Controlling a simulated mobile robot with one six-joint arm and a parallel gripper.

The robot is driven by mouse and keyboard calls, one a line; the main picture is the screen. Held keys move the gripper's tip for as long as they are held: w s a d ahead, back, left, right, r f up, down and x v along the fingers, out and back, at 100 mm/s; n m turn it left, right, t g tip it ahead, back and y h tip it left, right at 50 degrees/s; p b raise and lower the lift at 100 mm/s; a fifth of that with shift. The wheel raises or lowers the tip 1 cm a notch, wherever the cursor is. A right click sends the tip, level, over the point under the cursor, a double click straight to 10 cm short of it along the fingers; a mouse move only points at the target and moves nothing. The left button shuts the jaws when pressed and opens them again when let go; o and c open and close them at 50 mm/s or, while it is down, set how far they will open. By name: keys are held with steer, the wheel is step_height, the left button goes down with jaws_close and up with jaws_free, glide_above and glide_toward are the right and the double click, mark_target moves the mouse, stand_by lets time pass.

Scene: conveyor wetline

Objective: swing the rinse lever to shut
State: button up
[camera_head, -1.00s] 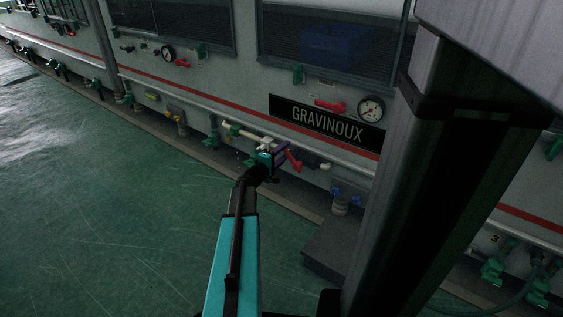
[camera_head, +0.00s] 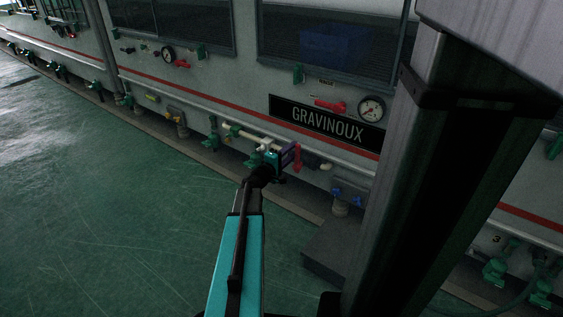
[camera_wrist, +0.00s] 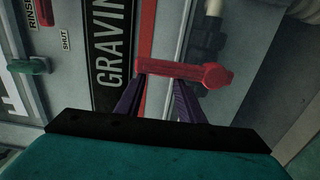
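A red lever (camera_wrist: 185,73) on the lower pipe run lies across the front of my gripper in the wrist view, its round hub to the right. My gripper (camera_wrist: 160,88) has two purple fingers, standing apart, with their tips at the lever's edge. Whether they touch it I cannot tell. In the head view my gripper (camera_head: 283,157) partly covers this red lever (camera_head: 297,156). Another red lever (camera_head: 330,104) sits higher, above the GRAVINOUX sign. In the wrist view the RINSE label (camera_wrist: 32,14) and SHUT label (camera_wrist: 66,39) are near that upper lever.
The black GRAVINOUX sign (camera_head: 325,124) and a gauge (camera_head: 371,108) are on the machine wall. A green handle (camera_head: 298,73) is above the sign. Blue valves (camera_head: 347,196) sit low to the right of my gripper. The green floor (camera_head: 120,230) at left is clear.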

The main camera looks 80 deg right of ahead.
steer(key=b+v, duration=0.2)
steer(key=v, duration=0.5)
stand_by(0.5)
steer(key=shift+s, duration=0.1)
